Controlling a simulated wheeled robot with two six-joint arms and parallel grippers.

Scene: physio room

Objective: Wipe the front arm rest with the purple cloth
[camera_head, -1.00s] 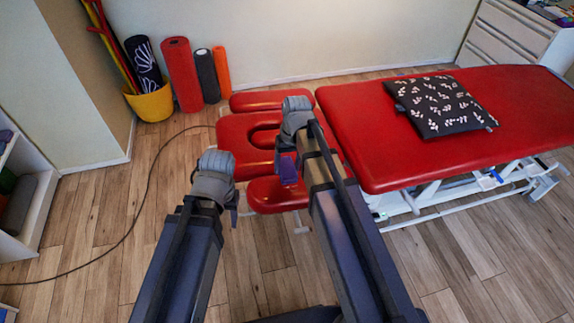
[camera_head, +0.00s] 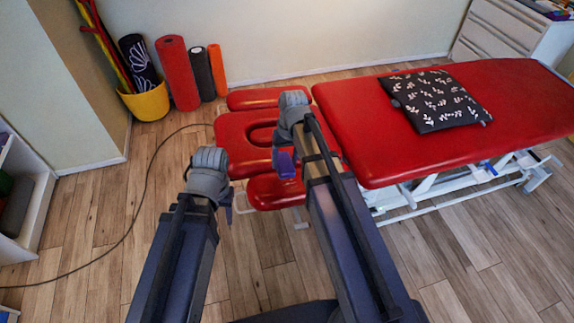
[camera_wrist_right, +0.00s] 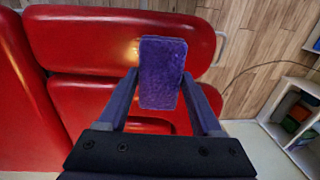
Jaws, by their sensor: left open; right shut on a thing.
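The purple cloth (camera_head: 285,166) is a small folded block in my right gripper (camera_head: 283,152), which is shut on it. The front arm rest (camera_head: 275,193) is the red pad nearest me at the bench's head end. The cloth is just beyond its far edge in the head view. In the right wrist view the cloth (camera_wrist_right: 162,72) overlaps the arm rest (camera_wrist_right: 95,38); I cannot tell whether they touch. My left gripper (camera_head: 227,203) is open and empty, left of the arm rest, over the floor.
The red face section (camera_head: 235,135) and rear arm rest (camera_head: 265,99) lie beyond the cloth. The long bench top (camera_head: 360,150) carries a dark patterned cushion (camera_head: 440,102). A yellow bucket (camera_head: 149,103) and rolled mats stand by the wall. A black cable (camera_head: 148,180) crosses the left floor.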

